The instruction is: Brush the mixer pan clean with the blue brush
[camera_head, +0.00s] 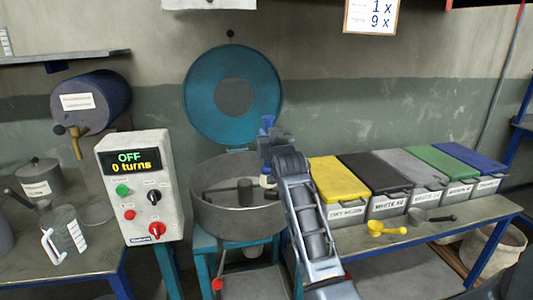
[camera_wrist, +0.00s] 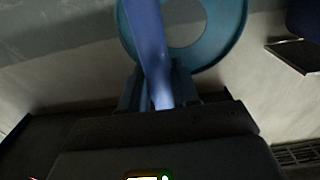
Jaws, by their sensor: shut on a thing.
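The mixer pan (camera_head: 238,216) is a round grey metal tub on a teal stand. Its teal round lid (camera_head: 203,92) stands open behind it. Inside the pan are dark mixing parts (camera_head: 245,191). My gripper (camera_head: 267,150) is above the right rear part of the pan. It is shut on the blue brush (camera_head: 267,121), whose handle rises above the fingers. In the wrist view the blue handle (camera_wrist: 152,50) runs up from my gripper (camera_wrist: 160,92) in front of the lid. My arm hides the pan's right side, and I cannot tell whether the bristles touch the pan.
A control box (camera_head: 138,200) at the left reads "OFF, 0 turns". Lidded bins (camera_head: 340,213) in several colours stand on the right bench (camera_head: 430,234), with a yellow scoop (camera_head: 378,228) in front.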

